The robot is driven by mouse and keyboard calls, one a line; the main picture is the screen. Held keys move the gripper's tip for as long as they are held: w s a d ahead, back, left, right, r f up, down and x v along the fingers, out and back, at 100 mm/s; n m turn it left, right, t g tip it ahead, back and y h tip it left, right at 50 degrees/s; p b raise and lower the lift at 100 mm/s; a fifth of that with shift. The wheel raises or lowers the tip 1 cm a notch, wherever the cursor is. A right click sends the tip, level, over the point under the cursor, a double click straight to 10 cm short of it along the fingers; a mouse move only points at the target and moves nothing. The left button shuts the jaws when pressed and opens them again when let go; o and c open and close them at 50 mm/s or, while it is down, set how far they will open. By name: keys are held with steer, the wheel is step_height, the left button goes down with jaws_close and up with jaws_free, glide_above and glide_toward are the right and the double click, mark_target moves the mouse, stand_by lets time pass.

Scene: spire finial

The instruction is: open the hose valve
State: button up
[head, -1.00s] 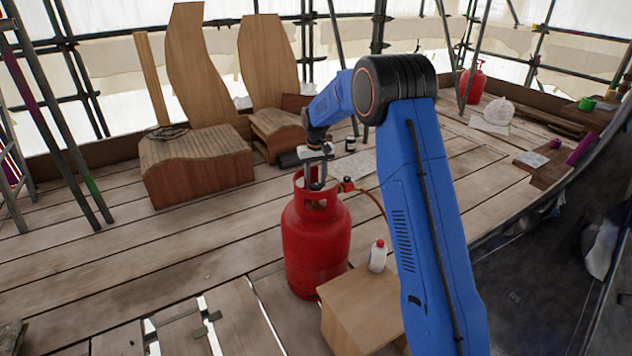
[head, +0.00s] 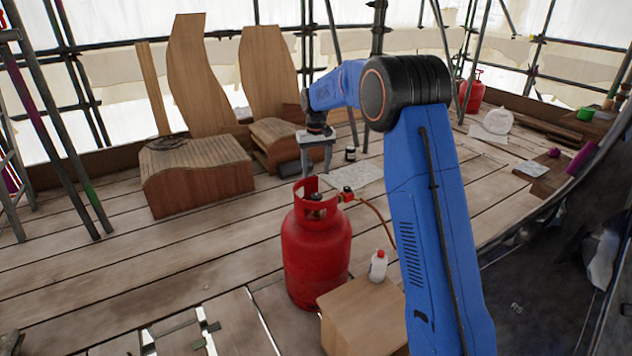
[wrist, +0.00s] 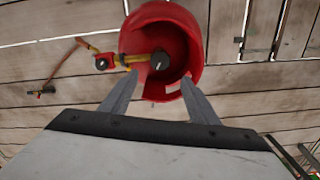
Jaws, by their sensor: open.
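The hose valve (head: 347,193) is a small red fitting with a pale mark, at the side of the red gas cylinder (head: 316,255). In the wrist view the hose valve (wrist: 101,62) sits left of the cylinder's collar, on a yellow brass pipe (wrist: 124,60). A dark round knob (wrist: 160,62) is inside the collar. My gripper (head: 315,174) is open and empty, fingers pointing down just above or behind the collar; the exact gap is unclear. In the wrist view my gripper's fingers (wrist: 160,80) spread below the knob, with the hose valve outside them to the left.
An orange-brown hose (head: 382,215) runs from the valve down behind my arm. A dark jar (head: 350,154) stands behind. Plank floor at left is mostly clear.

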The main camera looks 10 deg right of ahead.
step_height(320, 180, up, 8)
steer(key=shift+f, duration=0.2)
stand_by(0.3)
steer(key=s+d+r+t, duration=0.15)
steer(key=s+r, duration=0.25)
steer(key=s, duration=0.6)
steer(key=s+d+r, duration=0.2)
steer(key=s+r, duration=0.2)
steer(key=s, duration=0.5)
steer(key=s+d+r+t, duration=0.1)
steer(key=s+r, duration=0.2)
steer(key=s, duration=0.7)
steer(key=s+d+f, duration=0.1)
steer(key=s+f, duration=0.2)
steer(key=s, duration=0.6)
steer(key=s+f+t, duration=0.1)
steer(key=s+f, duration=0.2)
steer(key=s, duration=0.6)
steer(key=s+d+f+m+t, duration=0.1)
steer(key=s+f, duration=0.2)
steer(key=s, duration=0.7)
steer(key=shift+d+f, duration=0.35)
